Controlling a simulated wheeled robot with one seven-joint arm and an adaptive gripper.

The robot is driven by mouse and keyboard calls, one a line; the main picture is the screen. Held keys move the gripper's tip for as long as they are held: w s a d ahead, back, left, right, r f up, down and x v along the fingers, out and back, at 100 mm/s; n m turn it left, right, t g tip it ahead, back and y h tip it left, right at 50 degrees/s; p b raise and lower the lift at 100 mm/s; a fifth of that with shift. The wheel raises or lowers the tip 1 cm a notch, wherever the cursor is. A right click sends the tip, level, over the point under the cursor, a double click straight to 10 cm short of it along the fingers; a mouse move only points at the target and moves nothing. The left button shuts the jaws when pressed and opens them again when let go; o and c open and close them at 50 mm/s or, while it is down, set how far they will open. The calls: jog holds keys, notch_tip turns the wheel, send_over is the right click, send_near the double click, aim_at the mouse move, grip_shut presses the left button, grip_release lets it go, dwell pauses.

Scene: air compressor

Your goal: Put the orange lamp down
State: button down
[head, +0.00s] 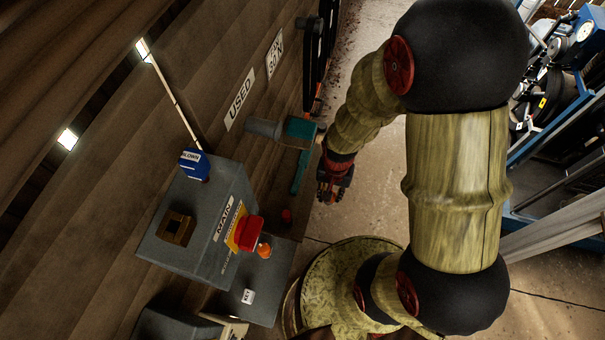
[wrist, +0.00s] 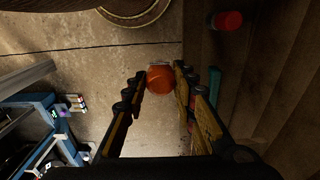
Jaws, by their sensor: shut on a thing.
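In the wrist view, the orange lamp (wrist: 160,78) is a small round orange thing between my fingertips, with a pale edge at its far side. My gripper (wrist: 161,82) is shut on it, one finger on each side. In the head view, my gripper (head: 333,186) hangs over the floor beside the wooden wall. The held lamp cannot be made out there; the gripper's dark and red parts hide it.
A teal tool (head: 301,170) and a red cylinder (wrist: 228,20) are near the wall. Blue shelving (head: 545,130) stands right. Concrete floor lies between.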

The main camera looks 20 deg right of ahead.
jog(key=shift+w+a+f+b, duration=0.15)
jog(key=shift+w+f+b, duration=0.6)
jog(key=shift+w+f, duration=2.35)
jog(key=shift+w+a+f+b, duration=0.15)
jog(key=shift+w+f+b, duration=0.55)
jog(key=shift+w+f, duration=2.35)
jog(key=shift+f, duration=0.2)
jog(key=c, duration=1.5)
grip_release()
jog(key=shift+o, duration=0.2)
jog(key=shift+r, duration=0.15)
